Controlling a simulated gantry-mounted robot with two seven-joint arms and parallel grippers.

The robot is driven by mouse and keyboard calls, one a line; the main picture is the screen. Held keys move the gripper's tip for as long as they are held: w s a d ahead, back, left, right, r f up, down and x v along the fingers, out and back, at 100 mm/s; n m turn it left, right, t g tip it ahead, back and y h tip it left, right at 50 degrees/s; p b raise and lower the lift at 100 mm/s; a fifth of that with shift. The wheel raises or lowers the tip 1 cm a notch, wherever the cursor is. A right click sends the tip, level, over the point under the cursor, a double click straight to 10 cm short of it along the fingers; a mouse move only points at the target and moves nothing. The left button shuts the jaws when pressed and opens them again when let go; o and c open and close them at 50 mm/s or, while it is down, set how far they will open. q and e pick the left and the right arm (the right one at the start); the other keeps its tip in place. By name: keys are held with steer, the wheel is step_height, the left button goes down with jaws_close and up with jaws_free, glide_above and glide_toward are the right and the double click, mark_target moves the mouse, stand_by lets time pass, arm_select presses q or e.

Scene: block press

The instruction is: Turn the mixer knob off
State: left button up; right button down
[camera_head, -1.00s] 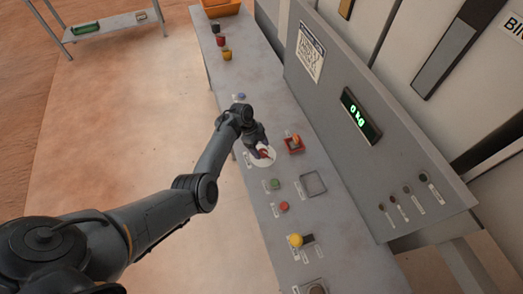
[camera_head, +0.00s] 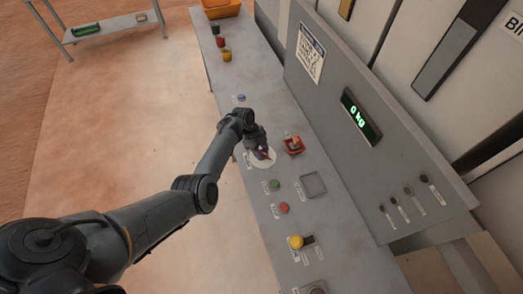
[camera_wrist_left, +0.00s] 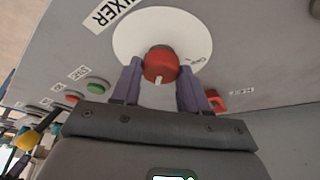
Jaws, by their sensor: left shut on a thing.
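The mixer knob (camera_wrist_left: 161,65) is red with a pale pointer mark. It sits on a white round dial plate (camera_wrist_left: 190,28) labelled MIXER; the plate also shows in the head view (camera_head: 264,164). My left gripper (camera_wrist_left: 161,76) has its two purple fingers on either side of the knob and is shut on it. In the head view the left gripper (camera_head: 263,153) covers most of the knob. The knob's pointer mark faces toward the gripper's palm in the wrist view. My right gripper is not in view.
A grey square frame (camera_head: 313,185) lies to the right. The panel's display (camera_head: 360,116) reads 0 kg. Jars (camera_head: 221,42) stand at the far end.

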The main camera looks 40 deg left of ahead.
arm_select(q)
steer(key=shift+s+d+r+n+t+p, duration=0.15)
steer(key=shift+n+t+p, duration=0.15)
steer(key=shift+n+p, duration=0.65)
steer(key=shift+a+r+n+t+p, duration=0.1)
steer(key=shift+n+t+p, duration=0.2)
steer(key=shift+n+p, duration=0.6)
steer(key=n+y+p, duration=0.1)
steer(key=n+p, duration=0.1)
steer(key=shift+d+t+p, duration=0.1)
steer(key=shift+t+p, duration=0.2)
steer(key=shift+t, duration=0.1)
steer(key=n+y+p, duration=0.1)
steer(key=n, duration=0.2)
steer(key=shift+t+p, duration=0.3)
steer(key=shift+p, duration=0.1)
steer(key=n+p, duration=0.1)
steer(key=n, duration=0.1)
steer(key=n+y+p, duration=0.1)
steer(key=n, duration=0.1)
steer(key=shift+s+d+f+n+t+y, duration=0.1)
steer(key=shift+d+f+n+t+y, duration=0.1)
steer(key=shift+n+t+y, duration=0.15)
steer(key=shift+n+y, duration=0.75)
steer(key=shift+n, duration=1.45)
steer(key=shift+f, duration=0.1)
steer(key=o, duration=1)
steer(key=shift+o, duration=0.2)
